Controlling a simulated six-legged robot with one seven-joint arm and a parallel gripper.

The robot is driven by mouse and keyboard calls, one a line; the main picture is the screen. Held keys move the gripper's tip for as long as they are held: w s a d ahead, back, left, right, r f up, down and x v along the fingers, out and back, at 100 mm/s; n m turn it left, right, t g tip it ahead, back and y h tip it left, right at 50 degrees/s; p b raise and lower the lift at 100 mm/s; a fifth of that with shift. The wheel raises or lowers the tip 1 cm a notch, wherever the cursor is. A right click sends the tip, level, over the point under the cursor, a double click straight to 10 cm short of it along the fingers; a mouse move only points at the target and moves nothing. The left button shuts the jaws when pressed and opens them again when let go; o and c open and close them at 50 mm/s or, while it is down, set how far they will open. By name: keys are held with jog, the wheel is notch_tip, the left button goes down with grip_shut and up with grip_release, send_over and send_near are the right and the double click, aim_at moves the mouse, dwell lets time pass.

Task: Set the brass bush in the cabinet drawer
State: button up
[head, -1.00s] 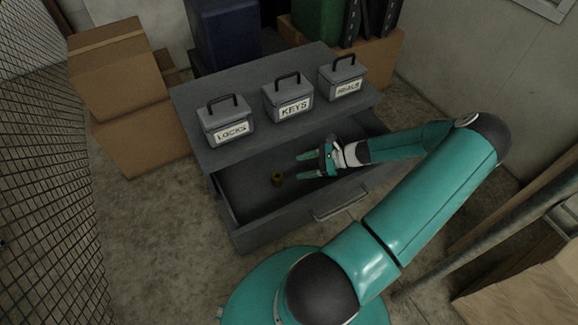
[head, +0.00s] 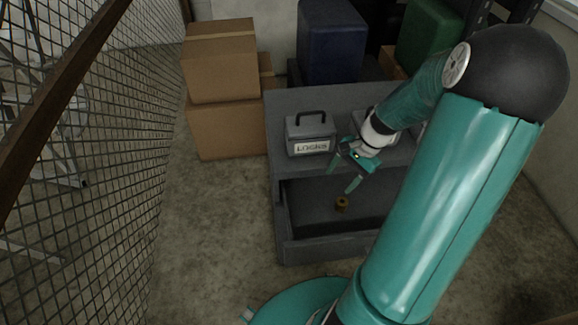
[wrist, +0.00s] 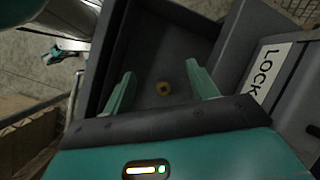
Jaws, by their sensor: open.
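The brass bush (head: 342,204) stands inside the open drawer (head: 300,213) of the grey cabinet (head: 285,100). In the wrist view the bush (wrist: 163,88) shows on the drawer floor (wrist: 160,50), beyond and between my fingertips, touching neither. My gripper (head: 343,178) is open and empty, above the drawer near the cabinet's front edge. It also shows in the wrist view (wrist: 158,80), its fingers spread apart.
A grey box labelled LOCKS (head: 311,135) stands on the cabinet top, close left of my gripper. My arm hides most of the other boxes there. Cardboard boxes (head: 222,85) stand left of the cabinet. A wire mesh fence (head: 110,130) runs along the left.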

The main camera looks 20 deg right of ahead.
jog(key=s+a+r+n+t+h, duration=0.2)
jog(key=s+a+r+n, duration=0.2)
jog(key=a+r+n, duration=0.3)
jog(key=s+a+r+n+t+h, duration=0.3)
jog(key=a+r+n, duration=0.4)
jog(key=a+r, duration=0.6)
jog(key=v, duration=0.3)
jog(key=shift+r, duration=0.4)
